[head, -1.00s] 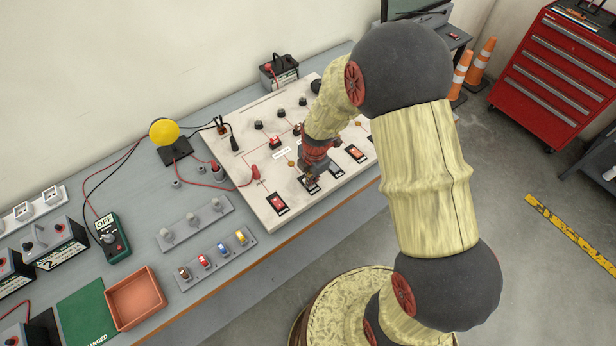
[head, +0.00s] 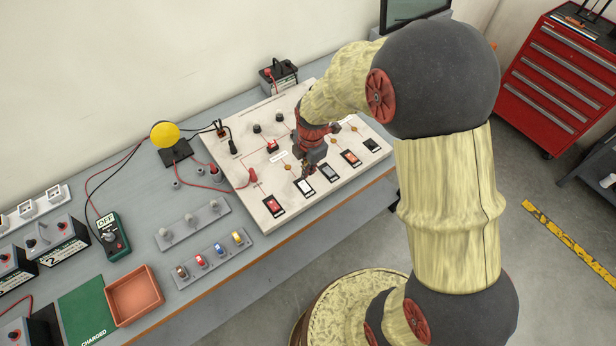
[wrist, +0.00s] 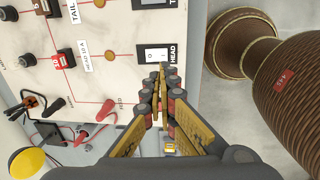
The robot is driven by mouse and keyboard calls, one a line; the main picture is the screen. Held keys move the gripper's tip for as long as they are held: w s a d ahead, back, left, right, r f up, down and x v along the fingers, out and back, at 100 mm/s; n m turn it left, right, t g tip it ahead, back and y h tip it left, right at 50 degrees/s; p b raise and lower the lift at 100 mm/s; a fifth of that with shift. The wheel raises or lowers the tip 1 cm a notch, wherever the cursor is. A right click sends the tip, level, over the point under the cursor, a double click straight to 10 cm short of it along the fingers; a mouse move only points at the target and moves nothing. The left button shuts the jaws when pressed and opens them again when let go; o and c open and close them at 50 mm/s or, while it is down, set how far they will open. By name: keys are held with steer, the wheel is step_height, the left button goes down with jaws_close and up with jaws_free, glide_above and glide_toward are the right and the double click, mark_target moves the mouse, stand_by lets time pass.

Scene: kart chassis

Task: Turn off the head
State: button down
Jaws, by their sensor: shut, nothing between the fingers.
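The HEAD switch (wrist: 153,54) shows in the wrist view as a pale rocker in a black frame, with its label beside it. In the head view the pale rocker (head: 305,187) sits at the board's front edge, second from the left. My gripper (head: 308,174) is shut and empty, its fingertips just over that switch. In the wrist view the closed fingertips (wrist: 163,68) are at the lower edge of the HEAD frame; I cannot tell whether they touch it. The board (head: 238,182) is white with red lines.
A red-lit switch (head: 273,205) lies left of it, a pale one (head: 328,173) and another red-lit one (head: 350,158) to the right. A red plug (head: 252,176) and cables are near the board's left end. A yellow lamp (head: 164,134) stands further left.

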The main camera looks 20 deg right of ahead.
steer(key=r, duration=0.4)
steer(key=shift+s+d, duration=0.25)
steer(key=shift+d, duration=0.05)
steer(key=shift+f+b, duration=0.15)
steer(key=shift+b, duration=0.3)
